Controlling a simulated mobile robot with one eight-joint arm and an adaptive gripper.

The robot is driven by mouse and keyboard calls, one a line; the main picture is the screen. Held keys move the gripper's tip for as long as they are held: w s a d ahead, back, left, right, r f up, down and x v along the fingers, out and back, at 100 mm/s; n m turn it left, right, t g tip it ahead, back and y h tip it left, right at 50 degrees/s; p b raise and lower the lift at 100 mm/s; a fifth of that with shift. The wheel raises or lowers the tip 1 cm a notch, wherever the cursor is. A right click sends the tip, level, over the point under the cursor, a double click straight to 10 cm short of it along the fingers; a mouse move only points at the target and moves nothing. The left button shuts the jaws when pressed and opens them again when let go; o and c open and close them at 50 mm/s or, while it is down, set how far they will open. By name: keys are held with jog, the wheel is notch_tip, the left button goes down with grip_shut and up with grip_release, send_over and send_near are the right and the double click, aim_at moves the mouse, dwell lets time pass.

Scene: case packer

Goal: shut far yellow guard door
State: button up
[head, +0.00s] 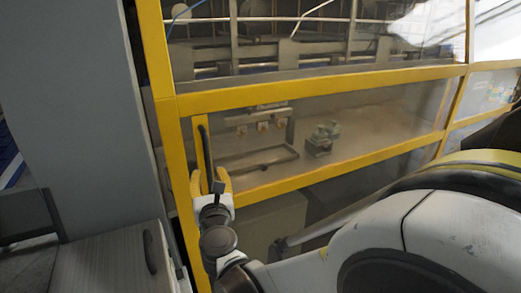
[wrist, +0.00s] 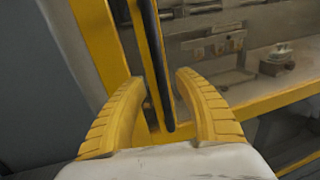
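A yellow-framed guard door (head: 310,88) with clear panels fills the middle of the head view. Its yellow frame also shows in the wrist view (wrist: 278,98). A dark vertical handle bar (head: 204,152) runs along the door's left edge. In the wrist view the dark handle bar (wrist: 157,65) passes down between my fingers. My gripper (head: 211,181) is at the lower part of the handle. In the wrist view my gripper's yellow ribbed fingers (wrist: 158,88) are spread apart on either side of the bar, with gaps visible.
A grey panel (head: 85,110) stands left of the yellow frame. A grey cabinet (head: 115,262) with a dark handle is at the lower left. Machine parts (head: 322,138) sit behind the clear panel. My arm covers the lower right.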

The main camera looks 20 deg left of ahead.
aim_at(209, 168)
jog(key=x, duration=0.4)
jog(key=shift+w+a+b, duration=0.1)
jog(key=shift+w+b, duration=0.05)
jog(key=shift+b, duration=0.2)
